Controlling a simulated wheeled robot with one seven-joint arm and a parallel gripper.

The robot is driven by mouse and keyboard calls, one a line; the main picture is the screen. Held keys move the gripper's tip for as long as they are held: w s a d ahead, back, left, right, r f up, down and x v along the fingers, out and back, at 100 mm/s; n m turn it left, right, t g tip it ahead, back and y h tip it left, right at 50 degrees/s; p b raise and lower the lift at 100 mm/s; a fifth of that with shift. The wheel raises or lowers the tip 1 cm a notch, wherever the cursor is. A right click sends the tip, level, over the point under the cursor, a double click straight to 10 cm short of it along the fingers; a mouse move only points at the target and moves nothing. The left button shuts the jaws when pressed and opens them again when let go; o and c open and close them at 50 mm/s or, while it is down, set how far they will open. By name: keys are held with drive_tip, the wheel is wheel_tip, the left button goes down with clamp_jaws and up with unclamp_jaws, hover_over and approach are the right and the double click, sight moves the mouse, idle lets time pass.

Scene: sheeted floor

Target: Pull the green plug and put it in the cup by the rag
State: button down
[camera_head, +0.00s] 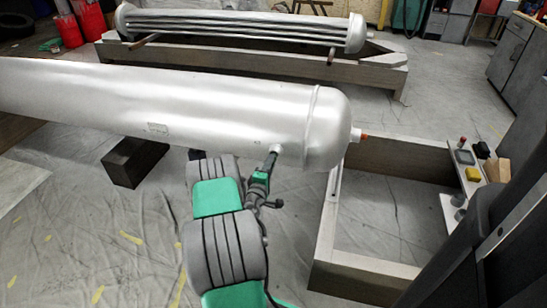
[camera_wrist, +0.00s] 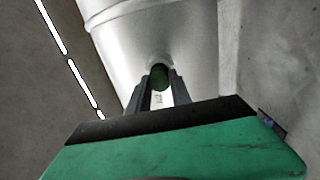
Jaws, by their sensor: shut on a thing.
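The green plug (camera_wrist: 159,77) is at the round fitting (camera_head: 276,149) on the side of the silver tank (camera_head: 220,108). My gripper (camera_wrist: 159,88) is shut on the plug, with one finger on each side of it. In the head view my gripper (camera_head: 272,158) reaches up to the fitting near the tank's domed end and mostly hides the plug. I cannot tell how far in the plug sits. Small grey cup-like containers (camera_head: 458,200) stand on the right side of the wooden frame. I cannot make out a rag for certain.
An orange-tipped fitting (camera_head: 358,135) sticks out of the tank's end. The wooden frame (camera_head: 365,277) encloses open sheeted floor.

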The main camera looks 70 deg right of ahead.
drive_tip(key=shift+s+a+b, duration=0.2)
drive_tip(key=shift+a+b, duration=0.25)
drive_tip(key=shift+a, duration=1.05)
drive_tip(key=a, duration=0.2)
drive_tip(key=a+b, duration=0.1)
drive_tip(key=a, duration=0.1)
drive_tip(key=shift+s, duration=0.35)
